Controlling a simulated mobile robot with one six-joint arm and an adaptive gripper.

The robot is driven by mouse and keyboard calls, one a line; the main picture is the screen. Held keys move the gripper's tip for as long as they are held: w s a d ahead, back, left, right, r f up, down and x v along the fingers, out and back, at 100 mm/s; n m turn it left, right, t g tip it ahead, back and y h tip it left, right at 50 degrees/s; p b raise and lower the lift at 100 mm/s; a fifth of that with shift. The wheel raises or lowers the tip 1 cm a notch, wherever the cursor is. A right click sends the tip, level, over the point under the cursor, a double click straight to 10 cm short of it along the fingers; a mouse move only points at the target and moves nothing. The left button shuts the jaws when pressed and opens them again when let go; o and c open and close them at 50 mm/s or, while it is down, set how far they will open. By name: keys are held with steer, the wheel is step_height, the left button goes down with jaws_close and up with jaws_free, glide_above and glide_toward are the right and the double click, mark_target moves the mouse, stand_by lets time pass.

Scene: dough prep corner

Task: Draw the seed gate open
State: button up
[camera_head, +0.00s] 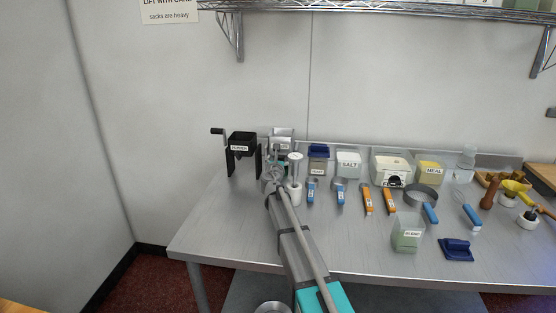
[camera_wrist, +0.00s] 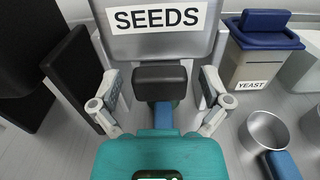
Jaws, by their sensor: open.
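The seed dispenser (camera_wrist: 155,42) is a grey box labelled SEEDS. In the head view it stands at the back of the table (camera_head: 281,133), partly behind my arm. A black block-shaped handle (camera_wrist: 160,78), which looks like the seed gate's pull, sits low on its front. A blue piece (camera_wrist: 163,115) shows just below the handle. My gripper (camera_wrist: 162,90) is open, with one finger on each side of the handle and a visible gap at both. In the head view my gripper (camera_head: 276,178) is small and partly hidden by my arm.
A black cranked machine (camera_head: 242,142) stands close on the left. A yeast bin (camera_head: 318,158) with a blue lid and a metal scoop cup (camera_wrist: 268,131) are on the right. A white-topped cylinder (camera_head: 295,165) is beside my gripper. The table's front left (camera_head: 215,235) is clear.

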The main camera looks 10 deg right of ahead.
jaws_close()
steer(key=shift+v, duration=1.7)
jaws_free()
steer(key=v, duration=1.1)
steer(key=shift+s, duration=0.4)
